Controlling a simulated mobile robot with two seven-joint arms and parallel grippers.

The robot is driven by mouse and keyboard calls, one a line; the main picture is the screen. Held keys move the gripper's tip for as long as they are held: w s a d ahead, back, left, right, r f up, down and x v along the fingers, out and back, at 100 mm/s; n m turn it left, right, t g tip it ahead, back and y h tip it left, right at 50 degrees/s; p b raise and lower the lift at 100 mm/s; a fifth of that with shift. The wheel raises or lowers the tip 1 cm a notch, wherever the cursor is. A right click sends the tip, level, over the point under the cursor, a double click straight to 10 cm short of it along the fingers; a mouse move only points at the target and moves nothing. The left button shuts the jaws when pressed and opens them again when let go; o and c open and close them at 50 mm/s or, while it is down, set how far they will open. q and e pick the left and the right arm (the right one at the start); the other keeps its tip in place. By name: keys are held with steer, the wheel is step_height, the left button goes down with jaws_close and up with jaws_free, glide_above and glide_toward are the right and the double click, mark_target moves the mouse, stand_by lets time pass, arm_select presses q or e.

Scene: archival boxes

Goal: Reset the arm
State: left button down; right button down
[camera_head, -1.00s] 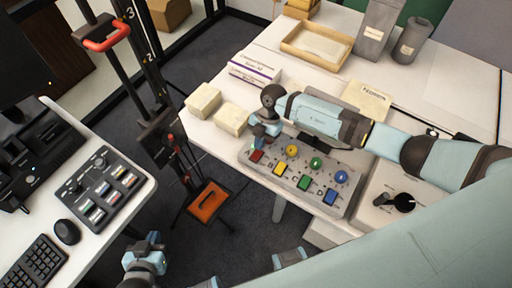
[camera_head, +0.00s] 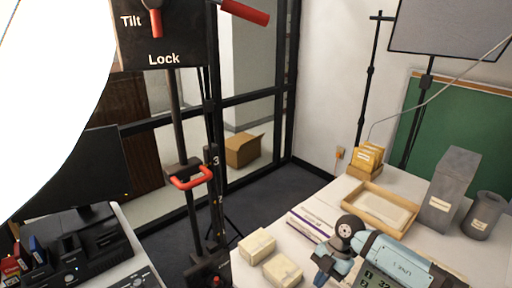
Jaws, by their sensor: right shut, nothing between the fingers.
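My right arm (camera_head: 390,262), pale blue and grey, reaches in from the lower right over the white table. Its gripper (camera_head: 322,270) hangs at the arm's left end, near the bottom edge, to the right of two cream blocks. The gripper is shut and holds nothing. A corner of the button panel (camera_head: 374,282) shows below the arm; most of it is cut off. My left gripper is out of view.
Cream blocks (camera_head: 257,245) and a white-purple box (camera_head: 312,228) stand near the gripper. A wooden tray (camera_head: 408,213), a grey box (camera_head: 449,190) and a grey cylinder (camera_head: 482,216) stand behind. A black stand with a red handle (camera_head: 191,179) rises left of the table.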

steer(key=s+a+r+m+t+y+p, duration=0.1)
steer(key=s+a+r+m+t+y, duration=0.2)
steer(key=a+y, duration=0.4)
steer(key=s+a+r+m+t+y+p, duration=0.1)
steer(key=s+a+r+t+y, duration=0.35)
steer(key=a+y, duration=0.3)
steer(key=s+d+f+m+t+h+p, duration=0.1)
steer(key=s+d+f+m+t+h, duration=0.5)
steer(key=s+d+f+m+h, duration=0.7)
steer(key=s+f+m+h, duration=0.1)
steer(key=s+m+h, duration=0.1)
steer(key=m, duration=0.3)
steer(key=shift+d+m+h, duration=0.25)
steer(key=shift+m+h, duration=0.15)
steer(key=shift+h, duration=0.25)
steer(key=shift+t, duration=0.25)
